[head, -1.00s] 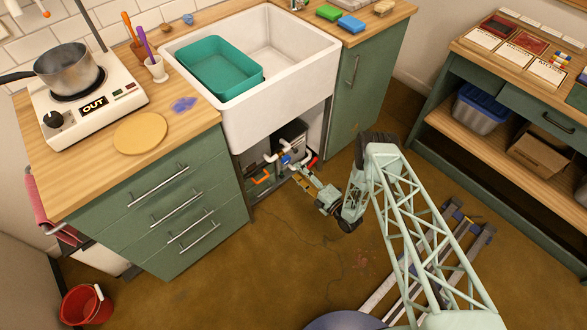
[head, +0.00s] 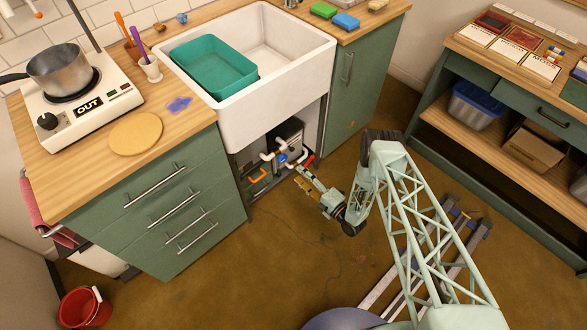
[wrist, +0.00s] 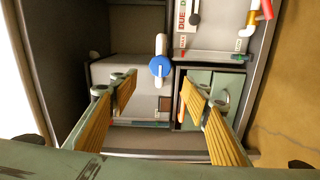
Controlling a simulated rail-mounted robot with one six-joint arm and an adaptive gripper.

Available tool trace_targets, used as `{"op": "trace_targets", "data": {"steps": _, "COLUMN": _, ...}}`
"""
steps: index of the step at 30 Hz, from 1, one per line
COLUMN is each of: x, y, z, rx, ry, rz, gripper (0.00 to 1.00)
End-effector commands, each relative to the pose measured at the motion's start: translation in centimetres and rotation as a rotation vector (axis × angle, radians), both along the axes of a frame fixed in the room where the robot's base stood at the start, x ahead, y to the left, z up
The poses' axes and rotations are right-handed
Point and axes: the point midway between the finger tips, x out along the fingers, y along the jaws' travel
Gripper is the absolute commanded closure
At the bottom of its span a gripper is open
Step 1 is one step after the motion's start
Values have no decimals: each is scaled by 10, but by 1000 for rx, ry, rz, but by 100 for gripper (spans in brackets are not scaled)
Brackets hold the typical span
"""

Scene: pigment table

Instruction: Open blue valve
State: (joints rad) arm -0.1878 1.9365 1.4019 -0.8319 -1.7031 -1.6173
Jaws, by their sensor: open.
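The blue valve (wrist: 160,67) is a round blue knob on a white pipe, near the middle of the wrist view, a little above the gap between my fingers. In the head view the blue valve (head: 283,158) is small, among white pipes in the open space under the sink. My gripper (wrist: 157,92) is open, with yellow-padded fingers apart to the left and right and nothing between them. In the head view my gripper (head: 302,182) is low at the opening of the sink cabinet, in front of the pipes. I see no contact with the valve.
A red handle (head: 309,162) is right of the blue valve, and an orange handle (head: 258,176) is left of it. Cabinet walls close in on both sides. The white sink (head: 275,118) is above. The brown floor (head: 290,265) in front is clear.

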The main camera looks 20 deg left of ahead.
Motion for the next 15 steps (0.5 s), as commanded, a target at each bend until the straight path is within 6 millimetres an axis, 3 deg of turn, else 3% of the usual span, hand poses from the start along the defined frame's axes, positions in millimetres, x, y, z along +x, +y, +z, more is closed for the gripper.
{"op": "trace_targets", "data": {"steps": 15, "x": -3, "y": 35, "z": 1, "rx": 12, "ry": 76, "rz": -159, "gripper": 57}}
